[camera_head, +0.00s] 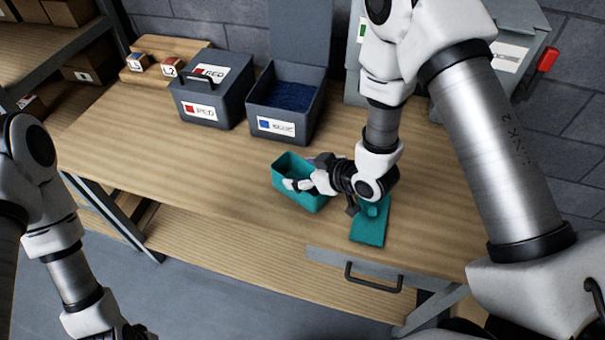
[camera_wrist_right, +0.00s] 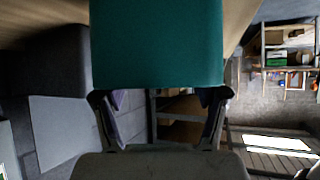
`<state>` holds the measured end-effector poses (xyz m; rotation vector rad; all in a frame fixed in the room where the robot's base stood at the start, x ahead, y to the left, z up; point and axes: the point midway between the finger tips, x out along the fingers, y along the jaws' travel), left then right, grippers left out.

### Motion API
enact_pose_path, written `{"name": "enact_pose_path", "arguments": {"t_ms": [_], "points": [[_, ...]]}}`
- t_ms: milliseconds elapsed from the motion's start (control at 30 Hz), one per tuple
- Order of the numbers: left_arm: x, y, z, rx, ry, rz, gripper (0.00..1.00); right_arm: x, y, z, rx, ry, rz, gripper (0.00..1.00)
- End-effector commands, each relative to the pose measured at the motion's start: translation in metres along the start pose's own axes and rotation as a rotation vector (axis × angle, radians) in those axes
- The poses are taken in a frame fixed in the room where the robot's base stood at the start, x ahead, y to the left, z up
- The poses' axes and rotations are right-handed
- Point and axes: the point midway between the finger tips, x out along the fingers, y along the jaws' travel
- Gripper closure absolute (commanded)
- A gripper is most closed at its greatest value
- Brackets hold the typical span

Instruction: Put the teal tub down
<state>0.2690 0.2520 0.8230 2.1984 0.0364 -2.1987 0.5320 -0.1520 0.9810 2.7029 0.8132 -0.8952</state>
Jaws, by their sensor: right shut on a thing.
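The teal tub (camera_head: 309,204) is an open, upright box in the head view, over the middle of the wooden bench near its front edge. My right gripper (camera_head: 300,185) is shut on its right side wall. In the right wrist view the tub (camera_wrist_right: 158,45) fills the top middle, between and beyond the fingertips (camera_wrist_right: 160,100). I cannot tell whether its base touches the bench. A teal lid (camera_head: 368,231) with a knob lies flat just right of the tub, partly under my right wrist. My left gripper (camera_head: 132,332) barely shows at the bottom edge; its fingers are cut off.
A closed grey box with a red label (camera_head: 207,112) and an open grey box with blue contents (camera_head: 277,125) stand behind on the bench (camera_head: 190,165). A wooden block holder (camera_head: 160,78) is at back left. A drawer handle (camera_head: 373,277) is in front. The bench left of the tub is clear.

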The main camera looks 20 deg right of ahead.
Motion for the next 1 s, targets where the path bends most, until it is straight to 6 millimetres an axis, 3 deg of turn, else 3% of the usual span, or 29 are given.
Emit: {"name": "enact_pose_path", "arguments": {"t_ms": [100, 467, 500, 533, 1000], "points": [[-0.009, 0.000, 0.000, 0.000, 0.000, 0.000, 1.00, 0.009, 0.000, 0.012, 0.001, -0.001, -0.001, 0.91], [-0.003, 0.000, 0.000, 0.000, 0.000, 0.000, 1.00, 0.014, 0.000, 0.019, 0.000, 0.002, 0.000, 0.91], [-0.005, 0.000, 0.000, 0.000, -0.001, 0.000, 1.00, 0.013, 0.000, 0.017, 0.000, 0.002, 0.000, 0.14], [-0.005, 0.000, 0.000, 0.000, 0.000, 0.000, 1.00, 0.013, -0.001, 0.017, 0.000, 0.002, 0.000, 0.04], [-0.004, 0.000, 0.000, 0.000, 0.000, 0.000, 1.00, 0.004, 0.001, 0.015, 0.001, 0.003, 0.003, 0.03]]}}
